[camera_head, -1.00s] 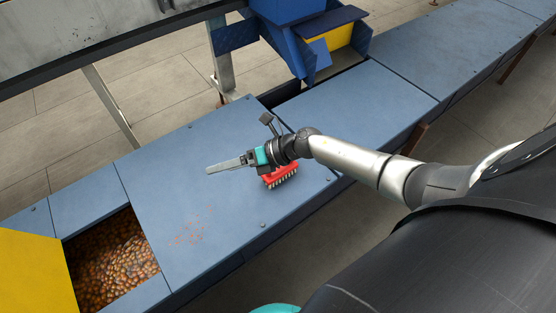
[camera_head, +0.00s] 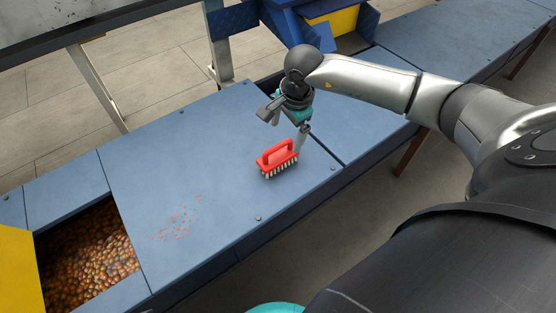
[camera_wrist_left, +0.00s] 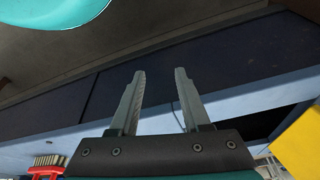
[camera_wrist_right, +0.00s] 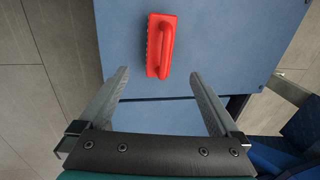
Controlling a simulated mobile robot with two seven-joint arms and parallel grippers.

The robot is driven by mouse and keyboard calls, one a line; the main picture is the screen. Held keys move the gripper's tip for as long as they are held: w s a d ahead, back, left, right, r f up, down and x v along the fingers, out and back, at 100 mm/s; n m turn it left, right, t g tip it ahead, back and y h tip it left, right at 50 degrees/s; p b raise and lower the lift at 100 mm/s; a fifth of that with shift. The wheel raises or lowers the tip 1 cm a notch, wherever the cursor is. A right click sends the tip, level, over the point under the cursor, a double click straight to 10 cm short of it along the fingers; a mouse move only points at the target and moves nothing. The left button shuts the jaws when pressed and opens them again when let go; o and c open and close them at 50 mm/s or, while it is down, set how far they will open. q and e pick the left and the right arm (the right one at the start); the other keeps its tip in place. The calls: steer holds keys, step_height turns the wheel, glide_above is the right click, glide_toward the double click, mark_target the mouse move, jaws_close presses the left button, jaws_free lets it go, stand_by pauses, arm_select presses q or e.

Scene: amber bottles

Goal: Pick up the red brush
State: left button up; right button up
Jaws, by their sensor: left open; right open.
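The red brush (camera_head: 278,160) stands on the blue panel with its pale bristles down and its loop handle on top. My right gripper (camera_head: 287,130) is just above and behind it in the head view, pointing down, open and empty. In the right wrist view the red brush (camera_wrist_right: 160,46) lies beyond the fingertips of the right gripper (camera_wrist_right: 159,75), apart from them. My left gripper (camera_wrist_left: 158,74) is open and empty in the left wrist view. The red brush (camera_wrist_left: 46,166) shows small at that view's lower left corner, far from the left fingers.
The blue panel (camera_head: 180,160) is mostly clear, with small orange crumbs (camera_head: 178,224) left of the brush. An opening (camera_head: 85,255) full of brown-orange pieces lies at the lower left. A blue and yellow chute (camera_head: 325,25) and a metal leg (camera_head: 218,45) stand behind.

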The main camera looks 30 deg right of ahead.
steer(key=b, duration=0.2)
glide_above(282, 153)
steer(key=s, duration=0.2)
steer(key=f, duration=0.4)
steer(key=shift+w+a+f, duration=0.25)
steer(key=shift+w+f+b, duration=0.25)
steer(key=shift+f+b, duration=0.25)
steer(key=shift+f, duration=0.75)
steer(key=shift+w+d+f+b, duration=0.1)
steer(key=shift+f+b, duration=0.35)
steer(key=shift+f, duration=0.15)
steer(key=shift+w+d+f+b, duration=0.1)
steer(key=shift+f+b, duration=0.3)
steer(key=shift+f, duration=0.2)
steer(key=shift+w+f, duration=0.1)
steer(key=shift+f, duration=0.3)
arm_select(q)
steer(key=w+d+r+t+h, duration=0.1)
steer(key=w+d+r+t, duration=0.2)
steer(key=r, duration=0.5)
steer(key=shift+w+r+t+h+b, duration=0.25)
steer(key=shift+w+t+h+b, duration=0.05)
steer(key=shift+w+t+b, duration=0.2)
arm_select(e)
steer(key=shift+w+f, duration=0.1)
steer(key=shift+f, duration=0.4)
jaws_close()
